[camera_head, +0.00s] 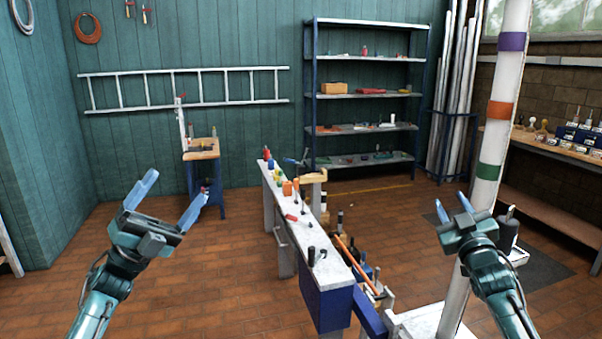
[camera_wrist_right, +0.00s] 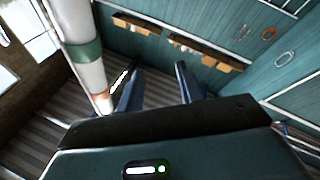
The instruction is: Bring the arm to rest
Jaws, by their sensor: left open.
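My left gripper (camera_head: 176,190) is open and empty, raised over the brick floor at the left, clear of everything. My right gripper (camera_head: 450,200) is raised at the right, just left of the white mast (camera_head: 497,130) in the picture. Its fingers are apart with nothing between them. The mast stands slightly tilted in the picture, with purple, orange and green bands. In the right wrist view, the open right gripper (camera_wrist_right: 157,72) points toward the teal wall, and the mast (camera_wrist_right: 73,20) with its green band is to the left. I cannot tell how far the gripper is from the mast.
A narrow white-topped bench (camera_head: 297,215) with small tools stands between my arms. Behind are a blue shelf rack (camera_head: 312,90), a small wooden-topped stand (camera_head: 205,148) and a ladder (camera_head: 215,70) on the wall. A workbench (camera_head: 545,145) runs along the right. Floor at the left is free.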

